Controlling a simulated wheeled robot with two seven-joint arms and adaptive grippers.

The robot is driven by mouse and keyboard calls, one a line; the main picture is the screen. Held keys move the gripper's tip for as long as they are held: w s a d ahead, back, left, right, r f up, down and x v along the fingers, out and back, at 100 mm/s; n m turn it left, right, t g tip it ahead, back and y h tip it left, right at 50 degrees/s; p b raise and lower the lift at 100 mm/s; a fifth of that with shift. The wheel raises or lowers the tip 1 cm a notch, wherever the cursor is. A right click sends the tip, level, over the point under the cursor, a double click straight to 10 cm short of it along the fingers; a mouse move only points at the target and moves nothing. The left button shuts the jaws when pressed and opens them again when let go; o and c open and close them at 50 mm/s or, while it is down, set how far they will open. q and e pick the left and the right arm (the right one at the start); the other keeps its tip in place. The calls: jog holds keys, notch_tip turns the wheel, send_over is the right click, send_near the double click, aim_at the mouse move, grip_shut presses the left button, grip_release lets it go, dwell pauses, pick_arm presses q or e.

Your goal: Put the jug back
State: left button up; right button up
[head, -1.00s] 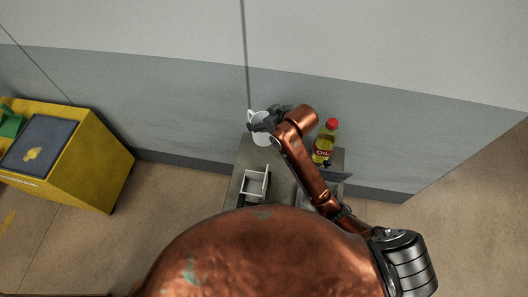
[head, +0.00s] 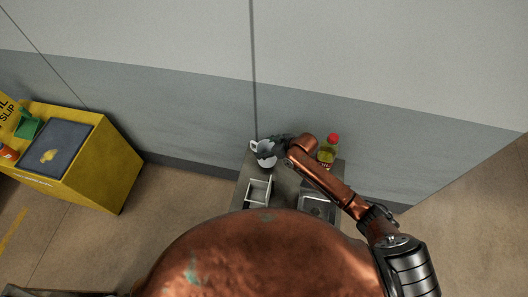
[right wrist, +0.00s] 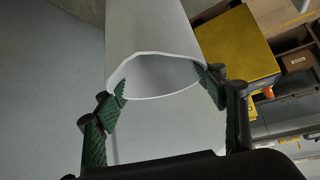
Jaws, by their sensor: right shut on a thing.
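The white jug (head: 267,161) is at the far left part of the small grey table (head: 286,183), by the wall. My right gripper (head: 271,148) is shut on it and hides part of it. In the right wrist view the pale jug (right wrist: 150,35) shows its open rim between the two green-padded fingers of my right gripper (right wrist: 163,92). I cannot tell whether the jug's base touches the table. My left gripper is not in view.
An oil bottle with a red cap (head: 332,140) stands at the table's back right. A white square holder (head: 258,190) sits at the front left, and a grey tray (head: 317,208) at the front right. A yellow cabinet (head: 105,165) stands apart on the left.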

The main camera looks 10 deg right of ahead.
aim_at(260, 151)
jog(key=shift+f, duration=1.75)
jog(key=shift+f, duration=0.15)
jog(key=o, duration=1.7)
jog(key=shift+c, duration=0.2)
jog(key=shift+s+d+r, duration=0.1)
jog(key=shift+r, duration=0.25)
jog(key=v, duration=1.1)
jog(key=shift+s+d+r, duration=0.15)
jog(key=shift+s+r, duration=0.05)
